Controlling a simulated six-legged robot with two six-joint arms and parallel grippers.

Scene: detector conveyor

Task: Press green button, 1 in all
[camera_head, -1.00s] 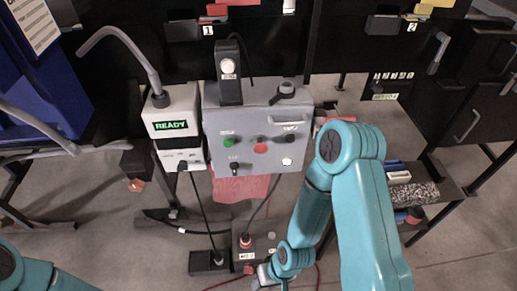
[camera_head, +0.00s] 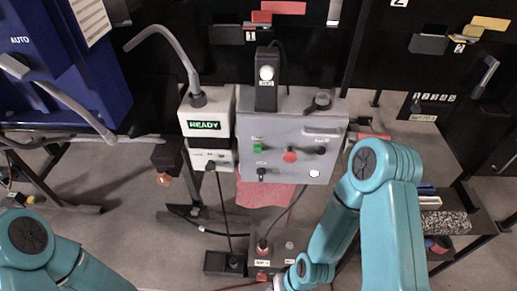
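The green button (camera_head: 257,148) is on the upper left of the front of a grey control box (camera_head: 300,105). A red button (camera_head: 290,156) sits to its right on the same panel. My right arm (camera_head: 390,200) comes in at the lower right, and its lower end points down below the box, apart from the green button. The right gripper is at the bottom edge, mostly cut off and hidden by the arm. My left arm (camera_head: 45,255) shows at the lower left corner, and its gripper is out of view.
A white unit with a READY display (camera_head: 205,125) stands left of the box. A small box with a red knob (camera_head: 265,248) sits low on the floor beneath. A blue machine (camera_head: 75,60) is at the left. A tray of items (camera_head: 445,222) is at the right.

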